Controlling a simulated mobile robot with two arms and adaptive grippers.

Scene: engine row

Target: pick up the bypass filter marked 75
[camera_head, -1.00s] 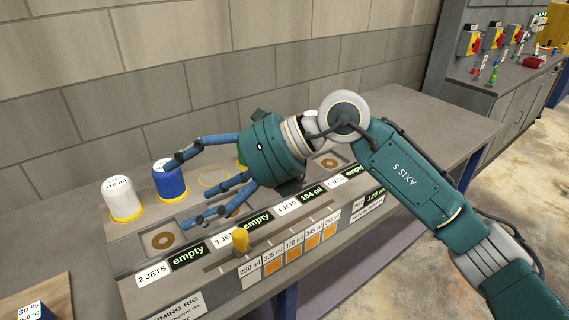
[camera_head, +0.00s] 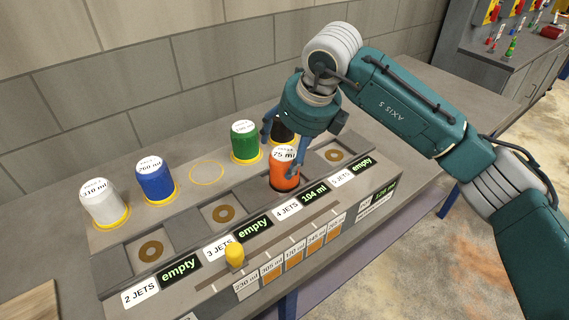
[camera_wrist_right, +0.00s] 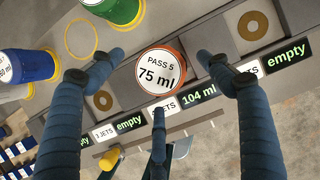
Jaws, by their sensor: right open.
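The bypass filter marked 75 (camera_head: 284,178) is an orange cylinder with a white round top. It stands upright in the bay behind the 4 JETS and 104 ml labels. In the right wrist view its top (camera_wrist_right: 160,72) reads PASS 5, 75 ml and lies between my finger tips. My right gripper (camera_head: 281,152) is open and points down at the filter, with its fingers spread around the top. The fingers hide part of the filter in the head view. I cannot tell whether any finger touches it. My left gripper is not in view.
White 310 ml (camera_head: 103,204), blue 260 ml (camera_head: 156,180) and green (camera_head: 245,142) canisters stand in the back row. A black one (camera_head: 283,130) is partly hidden behind my gripper. A yellow knob (camera_head: 234,254) stands on the front slot. The other bays look empty.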

